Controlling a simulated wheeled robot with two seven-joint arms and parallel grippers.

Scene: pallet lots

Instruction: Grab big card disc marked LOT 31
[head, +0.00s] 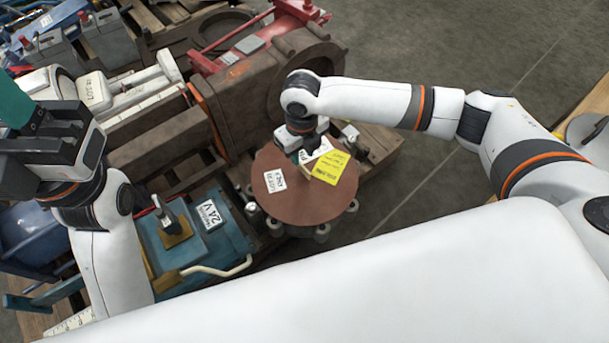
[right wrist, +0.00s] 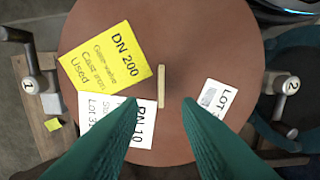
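The big brown card disc (head: 290,208) lies flat on the pallet lot, ringed by several grey stubs. It fills most of the right wrist view (right wrist: 215,60). It carries a white LOT label (right wrist: 213,97), partly behind a finger, a yellow DN 200 tag (right wrist: 104,68) and a white PN 10 tag (right wrist: 110,122). A narrow tan tab (right wrist: 161,86) sits at its middle. My right gripper (right wrist: 160,103) is open above the disc, green fingertips on either side of the tab's line; contact is unclear. My left gripper (head: 20,95) is at far left, away from the disc; its fingertip gap is hidden.
A blue-green box marked 24 V (head: 212,225) stands left of the disc. A large brown casting (head: 275,85) and red frame (head: 225,62) stand behind. Grey stubs marked 1 (right wrist: 28,85) and 2 (right wrist: 292,85) flank the disc. Floor (head: 440,50) at upper right is clear.

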